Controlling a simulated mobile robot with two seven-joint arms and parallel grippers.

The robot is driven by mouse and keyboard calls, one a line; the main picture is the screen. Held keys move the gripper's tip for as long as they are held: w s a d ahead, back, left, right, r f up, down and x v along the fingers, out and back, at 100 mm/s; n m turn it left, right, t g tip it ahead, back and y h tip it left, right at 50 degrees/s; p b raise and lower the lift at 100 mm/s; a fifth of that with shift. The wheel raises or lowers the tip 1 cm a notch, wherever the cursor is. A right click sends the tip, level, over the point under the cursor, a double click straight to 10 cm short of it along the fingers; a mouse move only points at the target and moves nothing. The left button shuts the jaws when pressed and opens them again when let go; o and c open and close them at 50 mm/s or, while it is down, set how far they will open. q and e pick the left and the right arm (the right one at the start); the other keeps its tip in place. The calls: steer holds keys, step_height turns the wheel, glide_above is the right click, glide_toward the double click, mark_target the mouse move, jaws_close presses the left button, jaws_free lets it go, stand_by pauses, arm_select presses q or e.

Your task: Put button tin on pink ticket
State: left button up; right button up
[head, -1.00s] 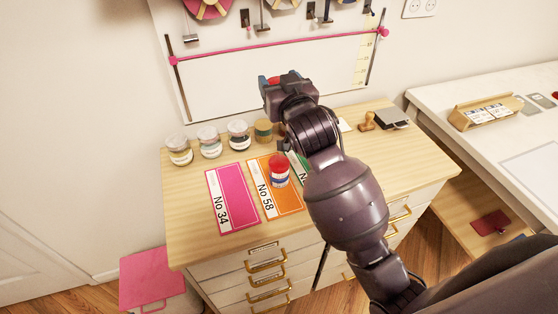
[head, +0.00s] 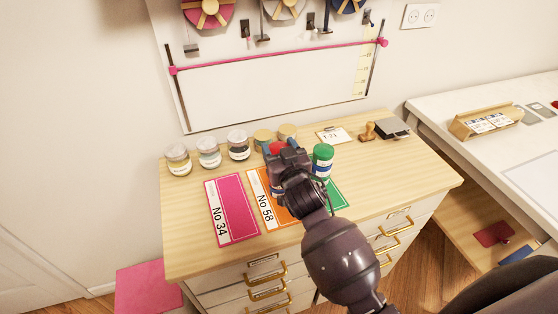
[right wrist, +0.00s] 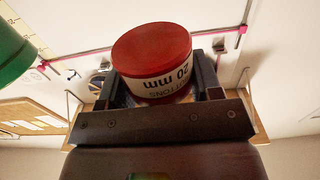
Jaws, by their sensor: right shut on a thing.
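The button tin (head: 279,148) has a red lid, and its label reads "BUTTONS 20 mm" in the right wrist view (right wrist: 158,60). My right gripper (head: 277,157) is shut on it, with one finger on each side, over the orange No 58 ticket (head: 285,217). The gripper hides most of the tin in the head view, and I cannot tell whether its base touches the ticket. The pink No 34 ticket (head: 237,208) lies flat and bare on the dresser top, left of the orange one. My left gripper is not in view.
A green-lidded tin (head: 323,157) stands right of my gripper, by a green ticket (head: 336,198). Several jars (head: 208,153) line the back of the dresser (head: 410,165). A stamp (head: 368,131) and a small card (head: 333,135) lie at back right.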

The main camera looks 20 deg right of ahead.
steer(key=shift+f, duration=1.85)
steer(key=shift+f, duration=0.2)
steer(key=o, duration=1)
steer(key=shift+c, duration=0.2)
